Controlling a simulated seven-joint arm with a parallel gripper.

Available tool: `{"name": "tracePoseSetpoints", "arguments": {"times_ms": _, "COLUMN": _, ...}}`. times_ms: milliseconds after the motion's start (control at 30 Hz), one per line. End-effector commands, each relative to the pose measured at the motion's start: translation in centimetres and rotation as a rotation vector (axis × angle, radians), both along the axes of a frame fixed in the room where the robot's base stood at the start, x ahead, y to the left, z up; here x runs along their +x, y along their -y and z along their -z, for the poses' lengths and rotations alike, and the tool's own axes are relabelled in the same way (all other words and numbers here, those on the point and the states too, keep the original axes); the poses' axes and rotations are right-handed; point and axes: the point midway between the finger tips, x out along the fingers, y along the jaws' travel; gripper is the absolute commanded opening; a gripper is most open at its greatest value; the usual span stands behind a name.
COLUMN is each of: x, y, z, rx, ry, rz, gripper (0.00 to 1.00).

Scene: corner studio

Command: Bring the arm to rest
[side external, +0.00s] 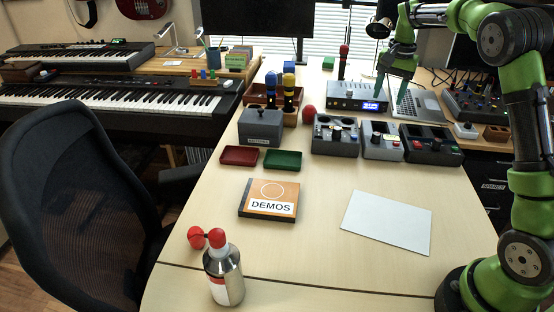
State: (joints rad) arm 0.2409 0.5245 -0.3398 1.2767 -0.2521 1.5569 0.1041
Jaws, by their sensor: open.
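My gripper (391,88) is in the upper right of the side external view. It points down with its green fingers apart and nothing visible between them. It hangs in front of the laptop (428,106), near the right end of the blue-lit audio unit (352,97). I cannot tell its exact height above them. My arm rises from the right edge of the desk and bends over toward the back.
Several grey device boxes (383,140) stand below the gripper in the picture. A DEMOS box (268,208), white sheet (388,222), red tray (240,156), green tray (283,160) and silver bottle (224,276) are on the desk. The front middle is mostly clear.

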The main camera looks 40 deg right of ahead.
Motion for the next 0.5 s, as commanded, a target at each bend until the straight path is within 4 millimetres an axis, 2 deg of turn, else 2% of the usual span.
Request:
{"name": "tracePoseSetpoints", "arguments": {"times_ms": 33, "x": -1.0, "y": -1.8, "z": -0.9, "rx": 0.010, "ry": 0.040, "rz": -0.053, "gripper": 0.55}}
{"name": "tracePoseSetpoints", "arguments": {"times_ms": 233, "x": -5.3, "y": -9.3, "z": -2.8, "rx": 0.018, "ry": 0.193, "rz": -0.274, "gripper": 0.55}}
{"name": "tracePoseSetpoints", "arguments": {"times_ms": 500, "x": -13.2, "y": -18.6, "z": -3.5, "rx": -0.023, "ry": 0.388, "rz": -0.547, "gripper": 0.55}}
